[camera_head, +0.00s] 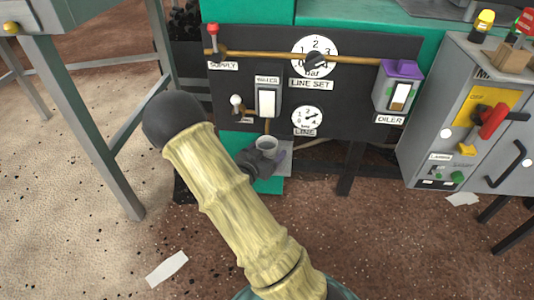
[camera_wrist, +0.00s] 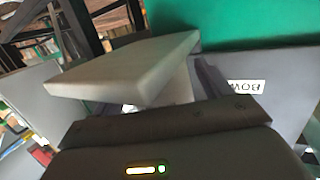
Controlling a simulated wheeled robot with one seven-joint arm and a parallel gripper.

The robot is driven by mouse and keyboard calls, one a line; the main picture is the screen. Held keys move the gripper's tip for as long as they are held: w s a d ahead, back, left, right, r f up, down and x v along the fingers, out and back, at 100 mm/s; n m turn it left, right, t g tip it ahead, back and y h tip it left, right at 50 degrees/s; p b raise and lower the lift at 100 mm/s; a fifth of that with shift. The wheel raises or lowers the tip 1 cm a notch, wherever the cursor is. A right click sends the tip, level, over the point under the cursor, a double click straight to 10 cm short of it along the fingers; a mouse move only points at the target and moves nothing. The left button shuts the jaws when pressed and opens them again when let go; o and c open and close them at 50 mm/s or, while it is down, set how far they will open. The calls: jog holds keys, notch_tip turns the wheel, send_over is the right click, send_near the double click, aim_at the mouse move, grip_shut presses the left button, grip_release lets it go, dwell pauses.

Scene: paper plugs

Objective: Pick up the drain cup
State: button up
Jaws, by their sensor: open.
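In the wrist view my gripper (camera_wrist: 180,105) is open. A pale surface (camera_wrist: 180,86) between the jaws is probably the cup, mostly hidden. I cannot tell whether the jaws touch it.
A grey ledge (camera_head: 284,160) lies beside and below the cup; a pale slab (camera_wrist: 125,68) shows close in the wrist view. The dark panel (camera_head: 345,105) carries gauges, a brass pipe and an oiler (camera_head: 398,92). A grey cabinet (camera_head: 455,120) stands right, a table frame (camera_head: 115,150) left.

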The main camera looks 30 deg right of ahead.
dwell(0.3)
jog(key=c, duration=1)
jog(key=shift+c, duration=0.2)
jog(key=shift+s+a+r+p, duration=0.1)
jog(key=shift+r+p, duration=0.3)
jog(key=shift+p, duration=0.2)
jog(key=shift+s+a+r+p, duration=0.1)
jog(key=shift+r+p, duration=0.3)
jog(key=shift+p, duration=0.15)
notch_tip(320, 180, up, 6)
jog(key=p, duration=0.4)
jog(key=shift+f, duration=0.25)
jog(key=shift+s+a+r+p, duration=0.2)
jog(key=shift+s+p, duration=0.05)
jog(key=shift+p, duration=0.1)
jog(key=s+a+p, duration=0.4)
jog(key=s+a, duration=0.1)
jog(key=s, duration=0.3)
jog(key=s+a+p, duration=0.4)
jog(key=s+a, duration=0.1)
jog(key=s, duration=0.2)
jog(key=shift+s+a+f+p, duration=0.25)
jog(key=shift+s+p, duration=0.1)
